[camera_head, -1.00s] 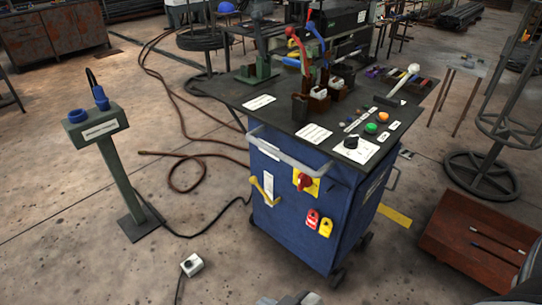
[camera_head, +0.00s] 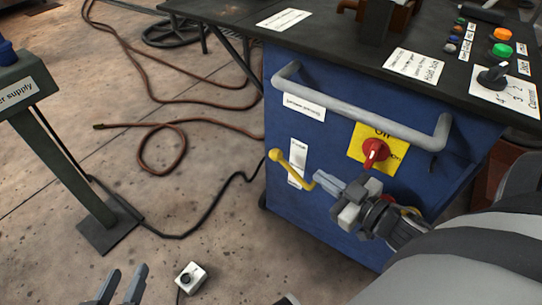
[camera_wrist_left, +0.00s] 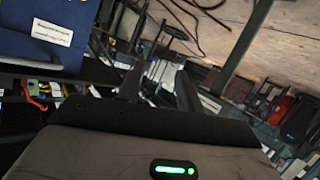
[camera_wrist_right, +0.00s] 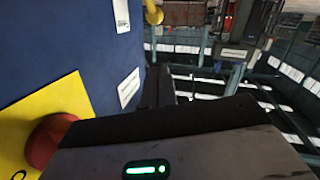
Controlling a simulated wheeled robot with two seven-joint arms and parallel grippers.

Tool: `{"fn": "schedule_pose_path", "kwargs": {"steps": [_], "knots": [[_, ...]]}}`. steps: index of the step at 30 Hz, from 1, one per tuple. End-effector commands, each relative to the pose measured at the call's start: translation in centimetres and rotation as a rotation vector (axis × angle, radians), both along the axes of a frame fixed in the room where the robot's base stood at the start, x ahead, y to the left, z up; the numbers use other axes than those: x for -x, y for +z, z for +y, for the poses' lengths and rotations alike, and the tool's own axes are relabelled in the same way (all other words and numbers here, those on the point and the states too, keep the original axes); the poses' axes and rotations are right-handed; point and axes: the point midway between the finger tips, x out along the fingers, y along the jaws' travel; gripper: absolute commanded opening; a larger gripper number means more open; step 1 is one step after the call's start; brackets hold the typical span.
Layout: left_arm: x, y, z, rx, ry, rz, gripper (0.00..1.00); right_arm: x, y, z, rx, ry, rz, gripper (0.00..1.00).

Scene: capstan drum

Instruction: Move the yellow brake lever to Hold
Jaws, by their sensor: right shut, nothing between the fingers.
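The yellow brake lever (camera_head: 291,169) is on the left part of the blue cabinet front (camera_head: 330,155). Its round knob is up and to the left, and its arm slopes down to the right beside a white label plate (camera_head: 297,158). The writing on the plate is too small to read. My right gripper (camera_head: 320,178) is shut and empty, its tips just right of the lever's lower end; contact cannot be told. The yellow knob (camera_wrist_right: 153,13) shows at the top of the right wrist view. My left gripper (camera_head: 121,284) is open and empty, low over the floor at the left.
A red rotary switch (camera_head: 375,152) on a yellow plate is just above my right gripper. A grey handrail (camera_head: 360,122) juts out above the lever. A power supply post (camera_head: 60,150) stands left. A white box (camera_head: 191,277) and cables lie on the floor.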

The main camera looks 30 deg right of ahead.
Motion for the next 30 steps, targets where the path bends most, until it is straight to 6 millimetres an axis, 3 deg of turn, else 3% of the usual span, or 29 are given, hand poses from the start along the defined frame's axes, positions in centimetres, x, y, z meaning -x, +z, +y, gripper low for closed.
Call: {"fn": "schedule_pose_path", "kwargs": {"steps": [5,18,21,30], "knots": [[0.0,0.1,-0.2,0.011,-0.004,-0.016,0.36,-1.4,-0.2,0.1,0.003,0.010,-0.010,0.00],[-0.2,0.8,-0.8,0.108,-0.006,-0.062,0.36,-10.2,-1.1,1.6,0.005,0.007,-0.011,0.00],[-0.3,0.9,-1.1,0.163,-0.005,-0.072,0.36,-11.1,-2.8,1.4,0.004,0.005,-0.006,0.00],[-0.4,1.6,-1.4,0.229,-0.008,-0.079,0.36,-12.4,-4.0,1.3,0.003,0.006,-0.004,0.00]]}}
